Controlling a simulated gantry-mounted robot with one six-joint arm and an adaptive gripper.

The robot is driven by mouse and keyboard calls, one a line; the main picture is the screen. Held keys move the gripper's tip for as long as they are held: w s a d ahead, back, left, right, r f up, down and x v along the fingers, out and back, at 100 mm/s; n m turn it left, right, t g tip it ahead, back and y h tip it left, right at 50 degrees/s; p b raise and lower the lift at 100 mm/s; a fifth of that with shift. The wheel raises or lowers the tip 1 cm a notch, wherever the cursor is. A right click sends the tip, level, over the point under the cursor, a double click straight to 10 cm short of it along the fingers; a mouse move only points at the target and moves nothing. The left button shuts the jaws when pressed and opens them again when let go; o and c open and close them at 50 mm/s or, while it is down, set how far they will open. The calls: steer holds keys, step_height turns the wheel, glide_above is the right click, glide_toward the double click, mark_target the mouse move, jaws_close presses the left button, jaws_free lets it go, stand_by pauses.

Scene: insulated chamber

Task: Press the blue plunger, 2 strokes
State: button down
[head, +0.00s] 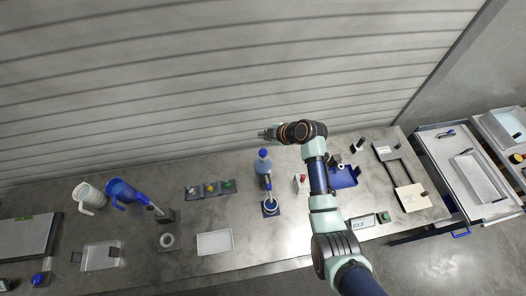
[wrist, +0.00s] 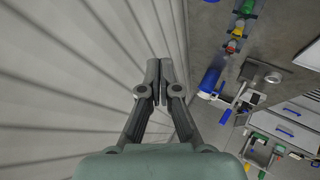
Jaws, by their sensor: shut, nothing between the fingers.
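A slim upright device with a blue top (head: 268,184) stands on a dark blue square base (head: 264,213) near the table's middle; it looks like the blue plunger, but it is small and I cannot be sure. A clear blue bottle with a blue cap (head: 263,154) stands just behind it. My gripper (head: 262,134) is shut and empty, raised in front of the back wall and pointing left, apart from both things. In the wrist view my gripper's fingers (wrist: 160,78) are together with nothing between them. I cannot make out the plunger there.
A small red-topped block (head: 301,182) and a blue tray (head: 345,181) are to the right. The ribbed wall (head: 200,80) is close behind.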

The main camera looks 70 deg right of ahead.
mark_target(264, 153)
step_height(264, 153, down, 8)
steer(key=b, duration=0.5)
steer(key=shift+f+b, duration=0.35)
steer(key=shift+b, duration=0.3)
stand_by(0.6)
steer(key=shift+f+b, duration=0.4)
steer(key=shift+b, duration=0.15)
steer(key=shift+f+b, duration=1.65)
steer(key=shift+f, duration=0.1)
stand_by(1.1)
steer(key=shift+r, duration=0.1)
steer(key=shift+r+p, duration=1.45)
steer(key=shift+r, duration=0.6)
steer(key=shift+r, duration=0.1)
steer(key=shift+s+r+p, duration=0.1)
steer(key=shift+r+p, duration=1.65)
steer(key=shift+r, duration=0.65)
